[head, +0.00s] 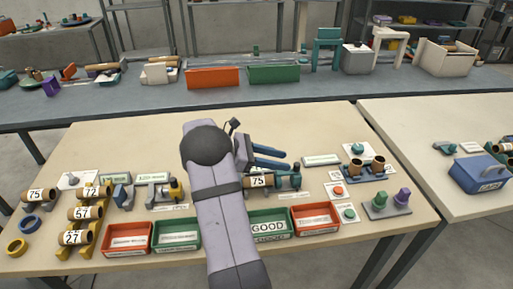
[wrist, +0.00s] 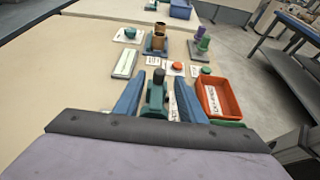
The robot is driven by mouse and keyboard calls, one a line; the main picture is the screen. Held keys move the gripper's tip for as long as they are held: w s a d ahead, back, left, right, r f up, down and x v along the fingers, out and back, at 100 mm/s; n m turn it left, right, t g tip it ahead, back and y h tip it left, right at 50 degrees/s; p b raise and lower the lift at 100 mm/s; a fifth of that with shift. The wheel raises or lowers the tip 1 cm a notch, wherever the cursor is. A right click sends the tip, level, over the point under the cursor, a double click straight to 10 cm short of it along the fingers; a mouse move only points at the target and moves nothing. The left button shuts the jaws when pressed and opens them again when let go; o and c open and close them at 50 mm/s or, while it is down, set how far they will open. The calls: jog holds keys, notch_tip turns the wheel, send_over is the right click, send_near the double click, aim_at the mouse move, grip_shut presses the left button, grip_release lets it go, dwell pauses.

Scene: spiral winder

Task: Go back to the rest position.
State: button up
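My gripper (head: 284,160) reaches right over the middle of the front table, its two blue fingers spread apart. In the wrist view my gripper (wrist: 159,80) is open, with a teal post (wrist: 157,90) showing between the fingers and a visible gap on each side. In the head view a tube labelled 75 (head: 259,181) lies at a teal fixture (head: 289,181) just below the fingers. I cannot tell the exact height of the fingers above it. My arm hides part of the table and the trays behind it.
Red and green trays (head: 317,219) line the front edge. Labelled tubes (head: 84,213) sit at the left. Brown cups (head: 356,165), buttons (head: 338,191) and a stand with green and purple pegs (head: 386,209) are at the right. The table's back strip (head: 120,138) is clear.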

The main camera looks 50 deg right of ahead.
jog(key=s+a+m+t+y+p, duration=0.1)
jog(key=a+m+t+y+p, duration=0.3)
jog(key=a, duration=1.8)
jog(key=s+a+m+t+y+p, duration=0.1)
jog(key=a+m+t+y+p, duration=0.35)
jog(key=a, duration=1.75)
notch_tip(320, 180, down, 35)
jog(key=t+y+b, duration=0.1)
jog(key=b, duration=3.4)
jog(key=shift+a+b, duration=0.15)
jog(key=shift+b, duration=0.25)
jog(key=shift+r+m, duration=0.15)
jog(key=shift+m, duration=0.1)
